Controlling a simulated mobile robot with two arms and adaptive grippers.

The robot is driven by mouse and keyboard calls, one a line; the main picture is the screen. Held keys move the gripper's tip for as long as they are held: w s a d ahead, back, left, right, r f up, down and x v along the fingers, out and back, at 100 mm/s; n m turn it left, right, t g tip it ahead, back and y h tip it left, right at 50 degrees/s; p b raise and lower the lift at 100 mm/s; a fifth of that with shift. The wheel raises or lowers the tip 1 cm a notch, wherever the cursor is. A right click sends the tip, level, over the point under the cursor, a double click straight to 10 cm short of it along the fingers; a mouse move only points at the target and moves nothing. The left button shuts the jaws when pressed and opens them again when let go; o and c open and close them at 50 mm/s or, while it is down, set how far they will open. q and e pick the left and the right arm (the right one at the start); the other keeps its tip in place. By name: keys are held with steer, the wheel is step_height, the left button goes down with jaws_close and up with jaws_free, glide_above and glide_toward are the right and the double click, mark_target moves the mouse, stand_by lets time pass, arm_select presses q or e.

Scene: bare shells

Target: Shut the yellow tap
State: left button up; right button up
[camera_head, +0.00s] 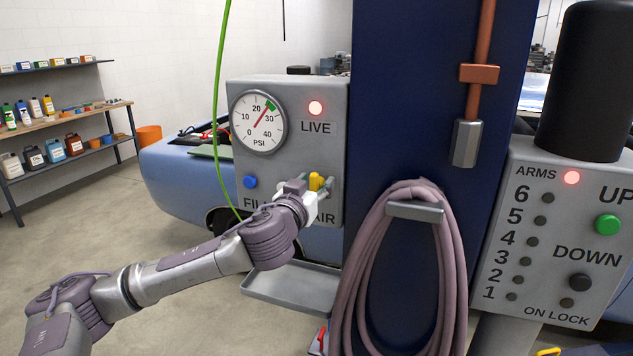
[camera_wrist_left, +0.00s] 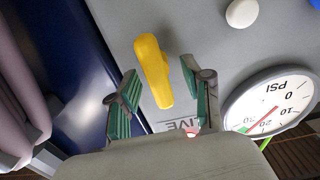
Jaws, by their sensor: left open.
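The yellow tap (camera_head: 316,181) is on the lower right of the grey panel (camera_head: 290,92), by the word AIR. In the left wrist view the tap's lever (camera_wrist_left: 154,72) is a long yellow handle, running nearly up and down the picture with a slight tilt. My left gripper (camera_head: 312,194) is at the tap, with its jaws open. In the left wrist view its green-padded fingers (camera_wrist_left: 159,84) stand on either side of the lever, with a gap on both sides. The gripper partly hides the tap in the head view. My right gripper is not in view.
The PSI gauge (camera_head: 258,121) has its needle between 20 and 30, and the LIVE lamp (camera_head: 315,108) glows red. A blue button (camera_head: 250,182) is left of the tap. A tray (camera_head: 290,287) juts out below. A coiled hose (camera_head: 455,260) hangs on the blue post (camera_head: 420,90) at right.

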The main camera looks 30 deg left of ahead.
arm_select(q)
steer(key=shift+s, duration=0.1)
steer(key=shift+r, duration=0.1)
steer(key=shift+c, duration=1)
jaws_close()
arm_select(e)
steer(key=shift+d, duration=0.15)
